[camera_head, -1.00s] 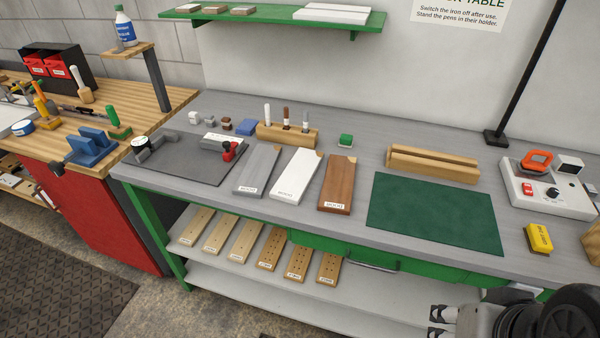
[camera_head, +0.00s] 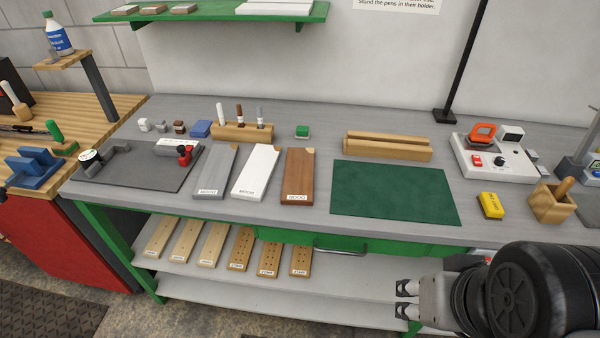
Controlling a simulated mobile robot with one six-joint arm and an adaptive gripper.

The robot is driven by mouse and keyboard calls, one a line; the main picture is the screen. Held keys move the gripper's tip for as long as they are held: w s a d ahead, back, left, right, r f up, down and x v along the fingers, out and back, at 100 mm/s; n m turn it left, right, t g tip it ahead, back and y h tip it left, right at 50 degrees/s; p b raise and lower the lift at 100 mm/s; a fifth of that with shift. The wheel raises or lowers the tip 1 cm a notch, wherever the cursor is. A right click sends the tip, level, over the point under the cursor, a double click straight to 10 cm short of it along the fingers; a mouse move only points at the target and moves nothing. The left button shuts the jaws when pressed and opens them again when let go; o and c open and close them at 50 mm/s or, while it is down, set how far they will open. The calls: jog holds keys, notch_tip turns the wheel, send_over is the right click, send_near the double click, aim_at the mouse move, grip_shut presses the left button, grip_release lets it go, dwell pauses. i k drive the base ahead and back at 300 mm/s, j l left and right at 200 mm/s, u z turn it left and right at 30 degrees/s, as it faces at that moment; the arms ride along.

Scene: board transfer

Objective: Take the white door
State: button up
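The white door (camera_head: 257,172) is a flat white panel with a small label at its near end and a tan patch at its far corner. It lies on the grey workbench (camera_head: 290,224) between a grey panel (camera_head: 215,172) and a brown panel (camera_head: 298,176), apart from both. My gripper (camera_head: 404,299) is at the lower right, in front of the bench and low beside the lower shelf. Its two fingertips are apart with nothing visible between them. It is well to the right of the white door and lower than it.
A green mat (camera_head: 395,192) lies right of the panels. A pen holder (camera_head: 240,132) stands behind them and a slotted wooden block (camera_head: 388,147) behind the mat. A dark grey mat (camera_head: 140,173) with a clamp lies left. Drilled boards (camera_head: 240,249) lie on the shelf below.

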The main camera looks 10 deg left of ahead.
aim_at(251, 185)
jog(key=i+j+z, duration=0.1)
jog(key=i+j, duration=0.15)
jog(key=i+j+z, duration=0.1)
jog(key=i+j, duration=0.15)
jog(key=j, duration=0.2)
jog(key=i+j+z, duration=0.25)
jog(key=i+j, duration=0.2)
jog(key=j, duration=0.3)
